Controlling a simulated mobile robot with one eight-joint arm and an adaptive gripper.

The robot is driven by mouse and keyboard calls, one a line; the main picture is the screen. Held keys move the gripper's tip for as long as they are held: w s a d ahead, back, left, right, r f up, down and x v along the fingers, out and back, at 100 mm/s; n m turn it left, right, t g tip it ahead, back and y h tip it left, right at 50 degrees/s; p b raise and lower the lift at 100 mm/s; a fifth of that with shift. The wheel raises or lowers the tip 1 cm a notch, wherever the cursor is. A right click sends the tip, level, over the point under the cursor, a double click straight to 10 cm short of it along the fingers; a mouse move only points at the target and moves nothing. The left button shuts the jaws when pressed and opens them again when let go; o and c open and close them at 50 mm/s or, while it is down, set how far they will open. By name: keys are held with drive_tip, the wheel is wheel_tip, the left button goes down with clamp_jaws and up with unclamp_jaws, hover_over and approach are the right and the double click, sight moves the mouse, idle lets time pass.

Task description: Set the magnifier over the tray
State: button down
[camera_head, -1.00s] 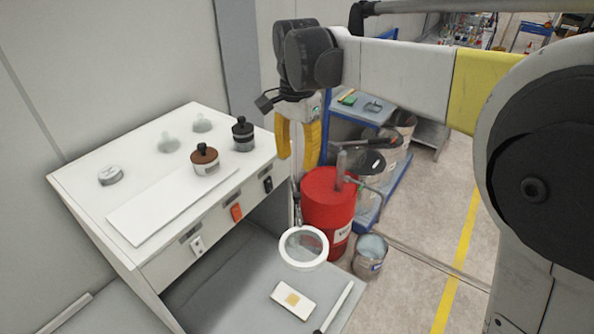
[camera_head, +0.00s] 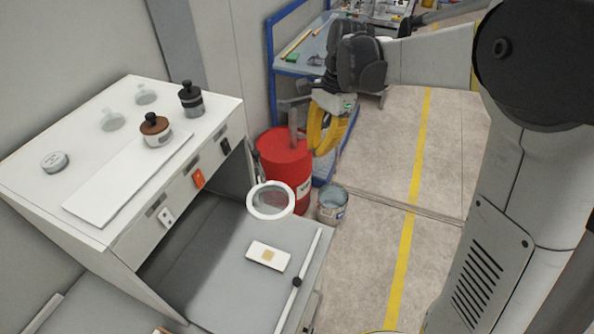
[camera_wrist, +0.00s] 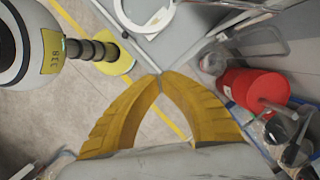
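The magnifier, a round lens in a white ring (camera_head: 270,200), stands at the back edge of the grey worktop, on a dark stem. It also shows at the top of the wrist view (camera_wrist: 145,10). A small white rectangular tray with a tan square (camera_head: 268,256) lies on the worktop in front of the lens, apart from it. My gripper (camera_head: 319,153) hangs in the air above and right of the magnifier in the head view. In the wrist view its yellow fingertips (camera_wrist: 160,74) meet with nothing between them. The gripper is empty.
A red drum (camera_head: 283,165) and a metal bucket (camera_head: 332,203) stand behind the worktop. A white cabinet top (camera_head: 90,140) at left holds jars. A thin rod (camera_head: 300,275) lies at the worktop's right edge. A blue-framed cart (camera_head: 310,45) is further back. Open floor lies right.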

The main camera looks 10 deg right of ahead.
sight(288, 188)
drive_tip(key=s+a+f, duration=0.2)
drive_tip(key=a+f, duration=0.3)
drive_tip(key=f, duration=0.4)
drive_tip(key=shift+s+a+f, duration=0.15)
drive_tip(key=shift+a, duration=0.2)
drive_tip(key=shift+s+a, duration=0.1)
drive_tip(key=shift+s+a+b, duration=0.2)
drive_tip(key=shift+s+a, duration=0.15)
drive_tip(key=shift+a, duration=0.35)
drive_tip(key=shift+s+a+b, duration=0.15)
drive_tip(key=shift+s+a, duration=0.15)
drive_tip(key=shift+a, duration=0.4)
drive_tip(key=shift+d, duration=0.15)
drive_tip(key=shift+w, duration=0.1)
